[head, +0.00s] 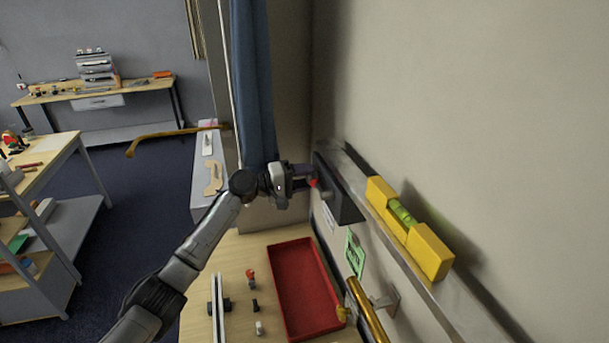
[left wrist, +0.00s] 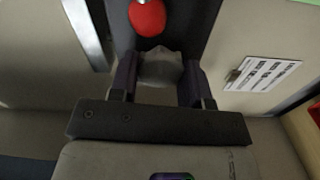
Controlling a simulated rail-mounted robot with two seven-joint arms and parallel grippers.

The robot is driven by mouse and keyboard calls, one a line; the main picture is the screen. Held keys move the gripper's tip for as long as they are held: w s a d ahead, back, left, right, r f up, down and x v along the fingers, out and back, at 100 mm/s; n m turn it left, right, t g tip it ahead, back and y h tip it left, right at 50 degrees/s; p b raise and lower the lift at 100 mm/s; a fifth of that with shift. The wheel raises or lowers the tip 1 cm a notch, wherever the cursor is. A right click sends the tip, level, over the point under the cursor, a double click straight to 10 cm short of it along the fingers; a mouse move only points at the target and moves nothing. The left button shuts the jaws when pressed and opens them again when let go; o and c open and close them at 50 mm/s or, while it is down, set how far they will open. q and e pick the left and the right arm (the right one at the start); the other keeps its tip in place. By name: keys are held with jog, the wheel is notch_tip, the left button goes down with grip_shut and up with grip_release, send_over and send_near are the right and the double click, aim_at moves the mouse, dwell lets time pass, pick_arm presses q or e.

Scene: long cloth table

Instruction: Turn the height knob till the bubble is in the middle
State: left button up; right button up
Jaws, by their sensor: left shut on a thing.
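A yellow spirit level (head: 428,252) lies on a long grey rail (head: 458,296) along the wall. Its green vial (head: 401,212) faces up, but the bubble is too small to place. A dark bracket (head: 342,192) sits at the rail's far end and also fills the top of the left wrist view (left wrist: 185,20). My left gripper (head: 303,178) is at this bracket. In the left wrist view its fingers (left wrist: 160,82) are shut on a grey knob (left wrist: 160,66). A red rounded piece (left wrist: 147,17) is just beyond the knob. My right gripper is out of view.
Below are a red tray (head: 302,290) on a wooden table, small loose parts and a brass bar (head: 367,310) on the wall. A blue curtain (head: 252,80) hangs behind my left gripper. A green card (head: 355,253) is under the rail.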

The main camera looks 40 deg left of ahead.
pick_arm(q)
jog(key=shift+n+p, duration=1.8)
jog(key=shift+n, duration=1.3)
jog(key=o, duration=0.9)
